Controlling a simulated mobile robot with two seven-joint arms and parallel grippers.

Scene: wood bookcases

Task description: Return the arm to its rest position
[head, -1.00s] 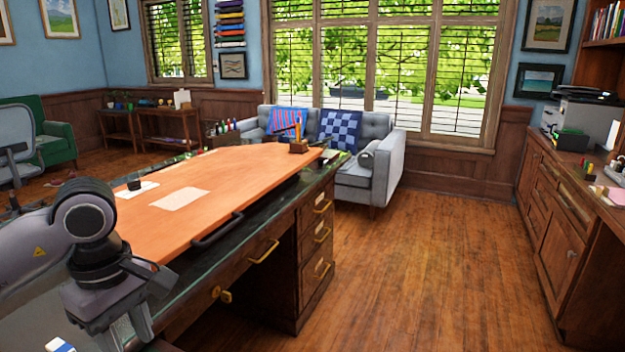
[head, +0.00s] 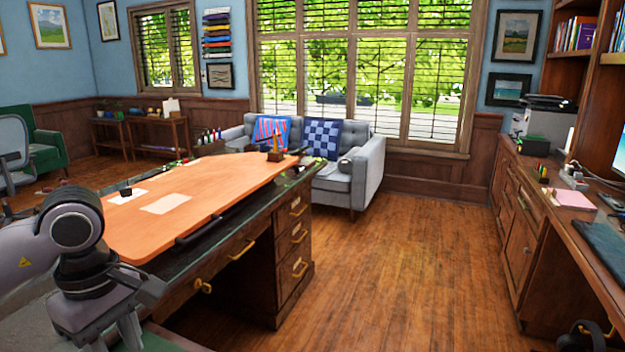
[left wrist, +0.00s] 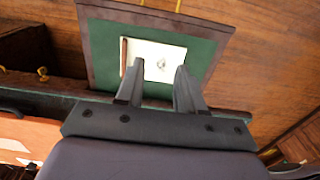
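My left arm (head: 80,245) comes in from the left in the head view, bent downward beside the near edge of the desk. Its gripper runs out of the bottom of that view. In the left wrist view my left gripper (left wrist: 152,75) has its two fingers apart, with nothing seen held between them. Beyond the fingers is a green-lined, brown-edged tray or open drawer (left wrist: 104,55), holding a cream sheet or pad (left wrist: 158,52) with a small mark and a thin brown stick (left wrist: 124,58). My right arm and gripper are not in view.
The desk (head: 285,265) with an orange top (head: 215,185) stands close to my left arm. A grey sofa (head: 365,165) is behind it. A wooden cabinet (head: 520,235) lines the right wall. Bare floor (head: 410,265) lies open between desk and cabinet.

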